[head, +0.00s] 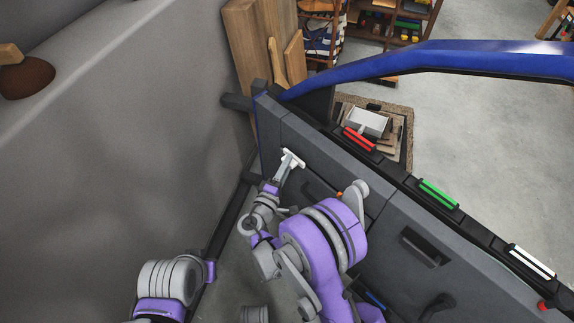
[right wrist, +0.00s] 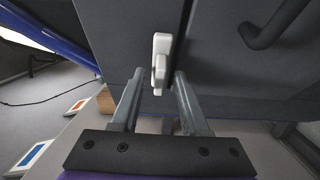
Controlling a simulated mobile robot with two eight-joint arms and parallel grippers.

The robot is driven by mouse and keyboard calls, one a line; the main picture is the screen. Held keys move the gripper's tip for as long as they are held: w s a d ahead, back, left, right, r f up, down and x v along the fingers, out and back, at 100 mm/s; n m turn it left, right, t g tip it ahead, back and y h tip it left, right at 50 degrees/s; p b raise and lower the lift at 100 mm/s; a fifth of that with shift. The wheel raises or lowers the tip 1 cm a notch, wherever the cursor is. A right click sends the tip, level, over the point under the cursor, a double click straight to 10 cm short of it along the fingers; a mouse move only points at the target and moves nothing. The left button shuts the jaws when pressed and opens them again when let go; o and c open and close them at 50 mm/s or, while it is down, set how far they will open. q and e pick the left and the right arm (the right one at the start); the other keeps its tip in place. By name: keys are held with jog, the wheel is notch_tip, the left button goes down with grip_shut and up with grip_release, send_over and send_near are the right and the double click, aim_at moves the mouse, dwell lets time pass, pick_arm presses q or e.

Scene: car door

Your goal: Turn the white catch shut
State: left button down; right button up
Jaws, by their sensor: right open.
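The white catch (right wrist: 160,62) is on the grey door panel, beside a dark vertical seam in the right wrist view. Its small lever points down in that view, toward my gripper. In the head view the catch (head: 292,158) shows as a small white piece near the far left end of the door. My right gripper (right wrist: 159,76) is open, its two grey fingers on either side of the catch's lower end, with a gap at each side. I cannot tell how deep the lever is between them. In the head view my right gripper (head: 282,174) is small and partly merges with the catch. My left gripper is out of view.
The grey door (head: 390,235) has a blue frame (head: 430,62) and red, green and white bars along its top edge. A dark handle (right wrist: 275,25) juts out right of the catch. A grey wall-like surface (head: 120,150) stands at left. Wooden boards (head: 250,50) lean behind.

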jog(key=shift+w, duration=0.1)
grip_shut()
jog(key=shift+n, duration=0.4)
jog(key=shift+w+a+r+n+g+h+b, duration=0.1)
jog(key=shift+n+g+h+b, duration=0.25)
jog(key=shift+n+g, duration=1.3)
jog(key=shift+w+a+r+n+g+h+b, duration=0.15)
jog(key=shift+n+g+h, duration=0.45)
jog(key=shift+n, duration=1.95)
jog(key=shift+s+d+r+n+g+h+b, duration=0.1)
jog(key=shift+n+g+h+b, duration=0.15)
jog(key=shift+n+g, duration=1.45)
jog(key=shift+w+n+t, duration=0.1)
jog(key=shift+n+t, duration=0.25)
jog(key=shift+n, duration=0.15)
